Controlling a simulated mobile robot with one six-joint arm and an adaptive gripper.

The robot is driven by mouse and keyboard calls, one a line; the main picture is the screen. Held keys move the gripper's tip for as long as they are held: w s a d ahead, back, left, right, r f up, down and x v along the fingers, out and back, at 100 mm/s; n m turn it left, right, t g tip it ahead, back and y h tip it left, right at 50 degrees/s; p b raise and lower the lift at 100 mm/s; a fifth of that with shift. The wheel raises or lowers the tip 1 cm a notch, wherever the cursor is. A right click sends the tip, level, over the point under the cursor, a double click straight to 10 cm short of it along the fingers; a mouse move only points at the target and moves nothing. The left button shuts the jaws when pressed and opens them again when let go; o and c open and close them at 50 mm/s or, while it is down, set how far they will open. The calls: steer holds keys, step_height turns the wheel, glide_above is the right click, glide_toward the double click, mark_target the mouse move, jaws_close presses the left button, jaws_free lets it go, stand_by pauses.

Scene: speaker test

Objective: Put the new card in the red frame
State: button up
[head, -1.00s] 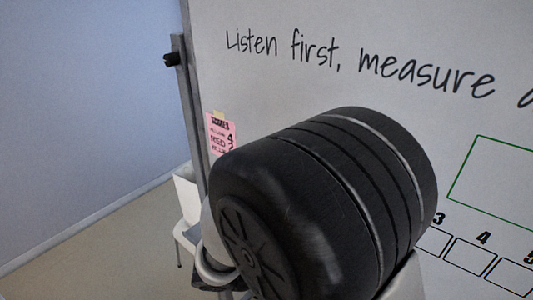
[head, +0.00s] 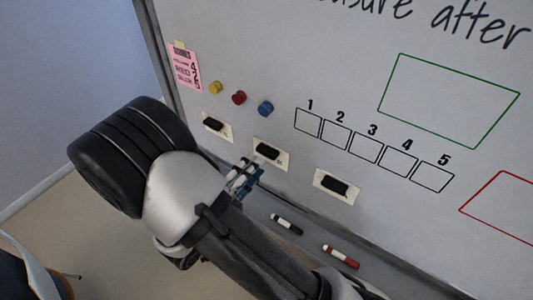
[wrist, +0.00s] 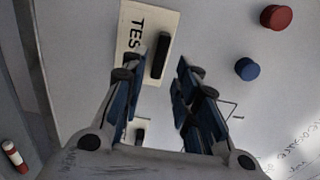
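Three cream cards hang in a slanting row on the whiteboard in the head view: a left card (head: 228,136), a middle card (head: 284,161) and a right card (head: 320,185). Each carries a black block. I cannot tell which is the new card. The red frame (head: 482,188) is drawn at the right edge and is partly cut off. My gripper (head: 244,177) is just below the middle card. In the wrist view my gripper (wrist: 158,75) is open, and a card (wrist: 133,16) lettered "TES" with its black block (wrist: 158,56) shows beyond the fingers, apart from them.
A green frame (head: 390,82) and numbered boxes (head: 365,145) are drawn on the whiteboard (head: 330,80). Yellow (head: 215,87), red (head: 239,97) and blue (head: 265,108) round magnets sit above the cards. A pink note (head: 183,68) hangs at left. Black (head: 287,224) and red (head: 341,257) markers lie below.

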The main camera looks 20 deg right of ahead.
mark_target(265, 154)
steer(key=shift+x, duration=2.45)
jaws_close()
steer(key=shift+r+p, duration=0.2)
steer(key=shift+p, duration=0.4)
steer(key=shift+f, duration=0.1)
